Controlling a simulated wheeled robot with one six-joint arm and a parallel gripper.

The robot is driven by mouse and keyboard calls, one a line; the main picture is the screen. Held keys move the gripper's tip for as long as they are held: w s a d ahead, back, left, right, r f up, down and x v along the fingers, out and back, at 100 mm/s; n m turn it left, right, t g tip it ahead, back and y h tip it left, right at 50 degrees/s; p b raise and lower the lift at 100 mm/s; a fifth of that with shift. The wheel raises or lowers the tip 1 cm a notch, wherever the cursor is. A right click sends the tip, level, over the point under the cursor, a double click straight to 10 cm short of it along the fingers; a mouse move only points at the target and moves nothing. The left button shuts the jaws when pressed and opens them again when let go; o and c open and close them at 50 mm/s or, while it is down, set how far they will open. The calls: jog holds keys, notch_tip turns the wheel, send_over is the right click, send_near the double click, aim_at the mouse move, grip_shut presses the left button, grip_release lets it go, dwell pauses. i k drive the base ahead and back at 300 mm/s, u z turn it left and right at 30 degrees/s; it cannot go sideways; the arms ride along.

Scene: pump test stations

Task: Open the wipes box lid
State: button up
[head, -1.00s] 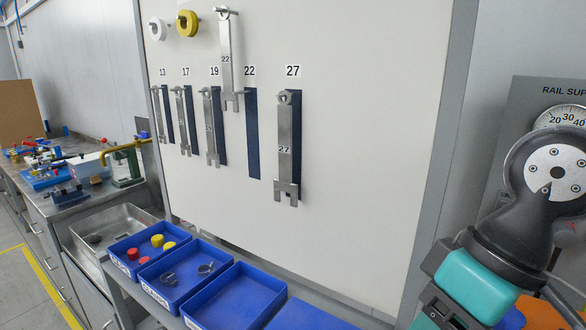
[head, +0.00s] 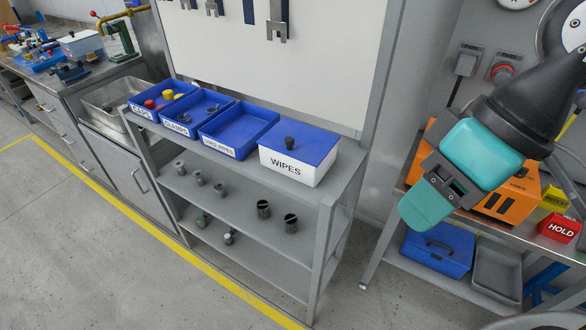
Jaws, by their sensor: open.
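The wipes box (head: 287,171) is white with a blue lid (head: 308,143) and a dark knob (head: 290,142) on top. It stands at the right end of the shelf unit's top, its label facing me, and the lid lies shut on it. My gripper (head: 440,195) is in the right of the head view, to the right of the box and apart from it. It points down and left, with teal parts at its end. It is open, and nothing shows between its jaws.
Blue trays (head: 238,127) of caps, clamps and used wipes stand left of the box. The shelf unit (head: 328,200) holds dark fittings below. Behind is a wrench board (head: 330,80). An orange case (head: 505,200) and a red HOLD block (head: 559,228) are at right. Floor in front is clear.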

aim_at(309, 145)
jog(key=k, duration=0.35)
jog(key=u, duration=1.05)
jog(key=i, duration=1)
jog(key=z, duration=0.95)
